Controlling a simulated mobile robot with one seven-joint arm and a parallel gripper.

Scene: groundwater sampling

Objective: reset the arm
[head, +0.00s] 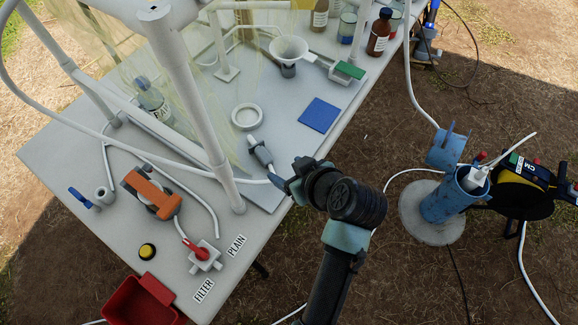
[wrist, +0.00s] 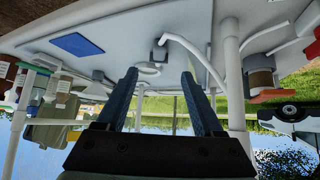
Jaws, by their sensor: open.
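My gripper (head: 284,182) is at the end of my dark arm, over the right edge of the white table (head: 75,150) in the head view. In the wrist view, the two dark fingers of my gripper (wrist: 159,78) stand apart with nothing held between them. A grey nozzle (head: 261,153) on a white hose lies close beyond the fingertips in the head view. I cannot tell whether the fingers touch it. The wrist view looks upside down, with the table at the top.
White posts (head: 190,90) rise from the table. A red bin (head: 140,302) is at the front. A blue well pipe (head: 440,203) and cable reel (head: 522,185) stand right.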

